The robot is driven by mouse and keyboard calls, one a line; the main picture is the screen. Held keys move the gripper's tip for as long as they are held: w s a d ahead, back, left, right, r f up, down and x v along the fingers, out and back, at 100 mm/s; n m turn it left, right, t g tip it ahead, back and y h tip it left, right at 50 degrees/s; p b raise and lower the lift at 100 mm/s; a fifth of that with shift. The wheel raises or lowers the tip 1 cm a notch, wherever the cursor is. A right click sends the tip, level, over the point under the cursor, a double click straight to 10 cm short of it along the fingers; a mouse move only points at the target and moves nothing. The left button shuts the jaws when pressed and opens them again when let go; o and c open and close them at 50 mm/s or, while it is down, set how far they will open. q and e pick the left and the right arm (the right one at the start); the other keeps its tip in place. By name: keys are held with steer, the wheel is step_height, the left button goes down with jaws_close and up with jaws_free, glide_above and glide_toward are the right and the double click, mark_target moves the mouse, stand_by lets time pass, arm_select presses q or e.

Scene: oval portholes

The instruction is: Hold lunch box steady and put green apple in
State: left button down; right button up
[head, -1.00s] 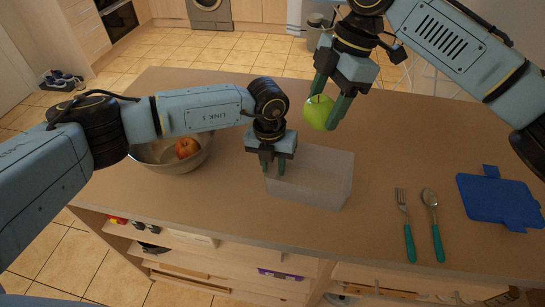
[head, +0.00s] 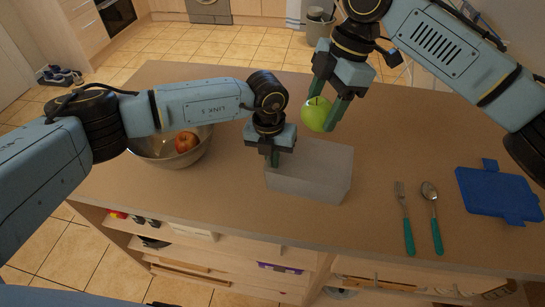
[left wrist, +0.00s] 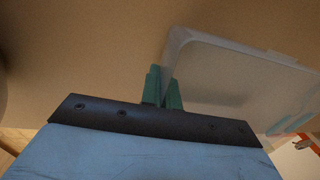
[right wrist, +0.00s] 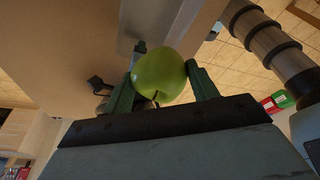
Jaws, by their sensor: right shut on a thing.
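The lunch box (head: 310,180) is a pale, see-through open container on the table; its corner also shows in the left wrist view (left wrist: 220,70). My left gripper (head: 275,160) points down at the box's left end, its fingers nearly together with the box wall between them (left wrist: 163,90). The green apple (head: 316,114) is held above the table, over the far side of the box. My right gripper (head: 334,108) is shut on it, one finger on each side; the right wrist view shows the apple (right wrist: 160,76) between both fingers.
A metal bowl (head: 150,157) with a red apple (head: 186,142) stands left, partly behind my left arm. A fork (head: 405,220), a spoon (head: 433,215) and a blue board (head: 497,193) lie on the right. The table (head: 215,210) is clear in front of the box.

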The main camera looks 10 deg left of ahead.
step_height(320, 180, down, 10)
stand_by(1.2)
steer(key=shift+f, duration=0.1)
steer(key=o, duration=1.1)
steer(key=v, duration=1.2)
arm_select(q)
steer(key=c, duration=1.6)
jaws_free()
